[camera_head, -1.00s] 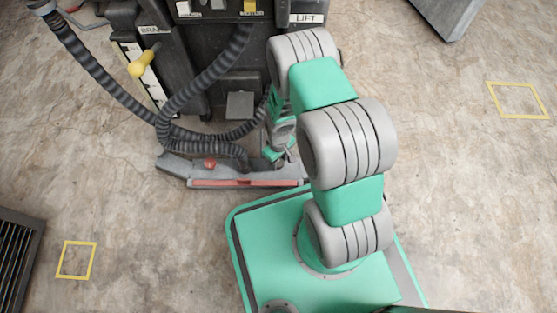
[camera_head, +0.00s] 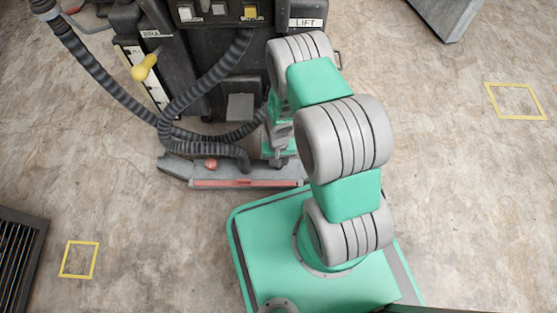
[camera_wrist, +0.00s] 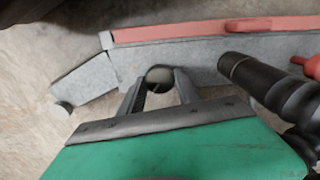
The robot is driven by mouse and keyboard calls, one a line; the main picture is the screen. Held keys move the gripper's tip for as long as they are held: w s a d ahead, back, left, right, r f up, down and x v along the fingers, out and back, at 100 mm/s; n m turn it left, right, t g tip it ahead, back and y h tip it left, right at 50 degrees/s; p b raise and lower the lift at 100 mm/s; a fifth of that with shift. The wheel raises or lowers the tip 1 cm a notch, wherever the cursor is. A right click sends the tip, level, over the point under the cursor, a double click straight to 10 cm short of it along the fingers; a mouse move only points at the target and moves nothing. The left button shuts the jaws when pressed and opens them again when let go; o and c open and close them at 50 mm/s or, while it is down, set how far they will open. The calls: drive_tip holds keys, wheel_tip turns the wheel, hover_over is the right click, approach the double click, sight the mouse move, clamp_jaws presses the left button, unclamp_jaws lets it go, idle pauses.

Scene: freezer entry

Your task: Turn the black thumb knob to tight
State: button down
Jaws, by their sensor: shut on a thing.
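The black thumb knob (camera_wrist: 159,74) shows as a small round dark-grey top on the grey squeegee bar in the wrist view. My gripper (camera_wrist: 161,84) is shut on it, with one finger on each side. The fingers hide the knob's sides, and I see no mark that tells how tight it is. In the head view my gripper (camera_head: 279,160) is at the right part of the squeegee bar (camera_head: 180,172); the knob is hidden there.
A ribbed black hose (camera_wrist: 262,80) joins the bar beside my gripper. A red knob (camera_head: 211,164) is on the bar farther left. The scrubber machine (camera_head: 275,70) with a yellow handle (camera_head: 145,66) stands behind.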

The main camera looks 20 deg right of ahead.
drive_tip(key=m, duration=0.3)
drive_tip(key=shift+s+m+p, duration=0.1)
drive_tip(key=shift+m+p, duration=0.2)
drive_tip(key=shift+m, duration=0.1)
drive_tip(key=m, duration=0.3)
drive_tip(key=shift+m, duration=0.3)
drive_tip(key=m+p, duration=0.1)
drive_tip(key=m, duration=0.2)
drive_tip(key=shift+m, duration=0.3)
drive_tip(key=m, duration=0.3)
drive_tip(key=shift+m, duration=0.3)
drive_tip(key=m, duration=0.3)
drive_tip(key=shift+m, duration=0.3)
drive_tip(key=m, duration=0.3)
drive_tip(key=shift+m+p, duration=0.35)
drive_tip(key=shift+m, duration=0.05)
drive_tip(key=m, duration=0.6)
drive_tip(key=shift+m, duration=0.4)
